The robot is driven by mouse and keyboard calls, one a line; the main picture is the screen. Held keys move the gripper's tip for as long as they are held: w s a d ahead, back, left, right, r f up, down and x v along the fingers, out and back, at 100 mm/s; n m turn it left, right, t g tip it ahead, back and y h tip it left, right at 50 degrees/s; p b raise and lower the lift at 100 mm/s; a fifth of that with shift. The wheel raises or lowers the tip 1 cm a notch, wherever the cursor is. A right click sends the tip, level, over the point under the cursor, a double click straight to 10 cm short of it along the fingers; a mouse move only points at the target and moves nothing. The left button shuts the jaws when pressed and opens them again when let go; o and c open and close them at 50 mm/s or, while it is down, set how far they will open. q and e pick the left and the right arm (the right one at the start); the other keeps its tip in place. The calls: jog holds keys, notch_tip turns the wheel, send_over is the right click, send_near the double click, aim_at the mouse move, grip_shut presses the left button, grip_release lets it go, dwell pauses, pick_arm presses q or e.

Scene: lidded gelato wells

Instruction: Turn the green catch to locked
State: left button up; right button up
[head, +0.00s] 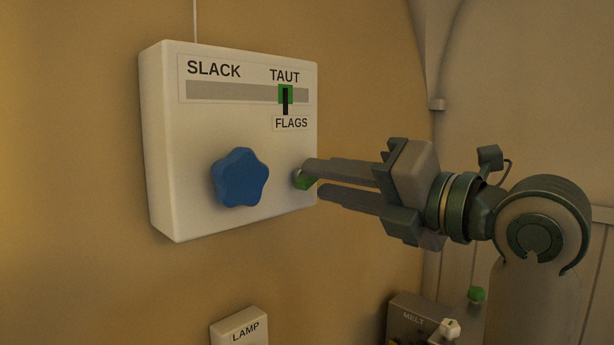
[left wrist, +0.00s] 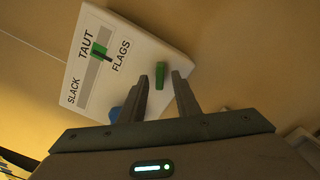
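The green catch (head: 303,181) is a small lever low on the right of a white wall box (head: 185,190). In the left wrist view the catch (left wrist: 161,76) shows between my two fingertips. My left gripper (head: 316,178) is open, with a gap between its fingers, and reaches the catch from the right. In the head view the upper finger partly hides the catch. I cannot tell whether a finger touches it. In the left wrist view my left gripper (left wrist: 161,82) also shows open. No locked marking is visible. My right gripper is not in view.
A blue star knob (head: 240,178) sits left of the catch. Above is a SLACK–TAUT slot with a green marker (head: 286,94) at TAUT, over a FLAGS label (head: 291,123). Below are a LAMP box (head: 240,328) and a grey MELT box (head: 412,315).

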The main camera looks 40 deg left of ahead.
pick_arm(q)
jog(key=shift+a, duration=0.85)
jog(key=shift+w, duration=0.1)
jog(key=shift+c, duration=0.2)
grip_shut()
jog(key=shift+m+p, duration=0.95)
jog(key=shift+m, duration=0.25)
jog(key=shift+o, duration=0.2)
grip_release()
